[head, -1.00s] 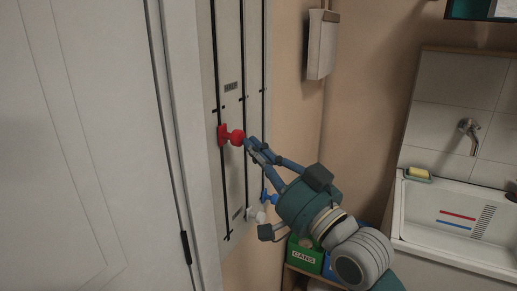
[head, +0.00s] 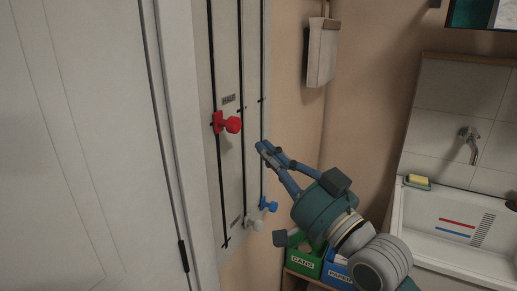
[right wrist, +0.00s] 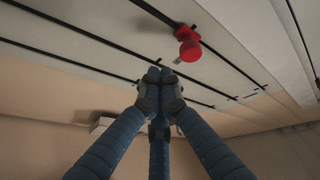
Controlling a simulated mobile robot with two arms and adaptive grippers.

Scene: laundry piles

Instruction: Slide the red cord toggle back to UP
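The red cord toggle (head: 232,125) sits on the left black slot of the pale wall panel (head: 229,175), level with a short cross mark just below the HALF label (head: 229,99). It also shows in the right wrist view (right wrist: 189,48), above and right of the fingertips. My right gripper (head: 262,147) is to the right of and slightly below the red knob, with a visible gap between them. In the right wrist view its fingertips (right wrist: 160,75) are together and hold nothing. My left gripper is not in view.
A blue toggle (head: 268,205) and a white toggle (head: 254,224) sit low on the other slots. A white wall box (head: 322,52) hangs to the right. A green CANS bin (head: 303,259), a blue PAPER bin (head: 338,271) and a sink (head: 455,225) stand lower right.

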